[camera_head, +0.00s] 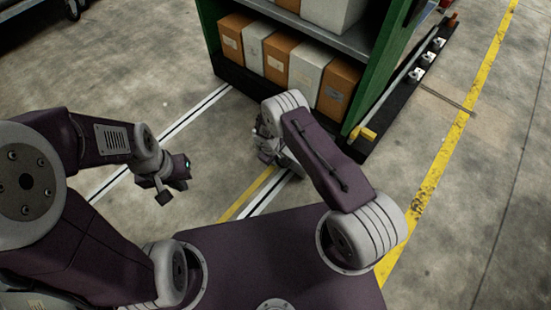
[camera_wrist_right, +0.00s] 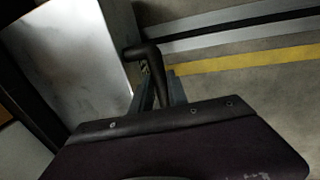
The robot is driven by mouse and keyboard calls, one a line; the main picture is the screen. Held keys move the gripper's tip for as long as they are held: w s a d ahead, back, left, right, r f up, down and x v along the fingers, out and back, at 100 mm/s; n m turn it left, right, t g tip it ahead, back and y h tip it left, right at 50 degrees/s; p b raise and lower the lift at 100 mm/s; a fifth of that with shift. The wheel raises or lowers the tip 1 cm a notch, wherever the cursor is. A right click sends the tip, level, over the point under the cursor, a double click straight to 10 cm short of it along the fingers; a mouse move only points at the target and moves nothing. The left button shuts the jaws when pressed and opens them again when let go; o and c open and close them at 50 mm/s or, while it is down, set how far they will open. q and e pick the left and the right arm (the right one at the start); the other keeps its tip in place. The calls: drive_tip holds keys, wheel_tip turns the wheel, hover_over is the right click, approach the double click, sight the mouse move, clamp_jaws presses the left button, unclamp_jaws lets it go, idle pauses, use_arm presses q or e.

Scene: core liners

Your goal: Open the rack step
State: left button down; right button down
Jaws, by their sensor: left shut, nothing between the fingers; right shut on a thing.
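The green rack (camera_head: 376,75) stands ahead, with a dark base strip (camera_head: 245,81) along its foot; I cannot tell for sure which part is the step. In the right wrist view, my right gripper (camera_wrist_right: 161,92) is shut on a black bent handle (camera_wrist_right: 143,50), beside a pale box-like face (camera_wrist_right: 75,55). In the head view my right gripper is mostly hidden behind its own arm, close to the rack's front lower edge. My left gripper (camera_head: 172,183) is shut and empty, above the bare floor left of the rack.
Orange and white boxes (camera_head: 277,58) fill the rack's lower shelf. A black rail with a yellow end (camera_head: 366,133) runs along the rack's right side. Floor lines (camera_head: 195,115) lie in front. The concrete floor (camera_head: 130,60) to the left is clear.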

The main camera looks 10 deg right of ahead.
drive_tip(key=shift+a, duration=0.1)
drive_tip(key=c, duration=1.3)
unclamp_jaws()
drive_tip(key=shift+r, duration=0.1)
wheel_tip(320, 180, up, 9)
drive_tip(key=s+a+p, duration=0.1)
drive_tip(key=p, duration=0.5)
drive_tip(key=shift+a, duration=0.15)
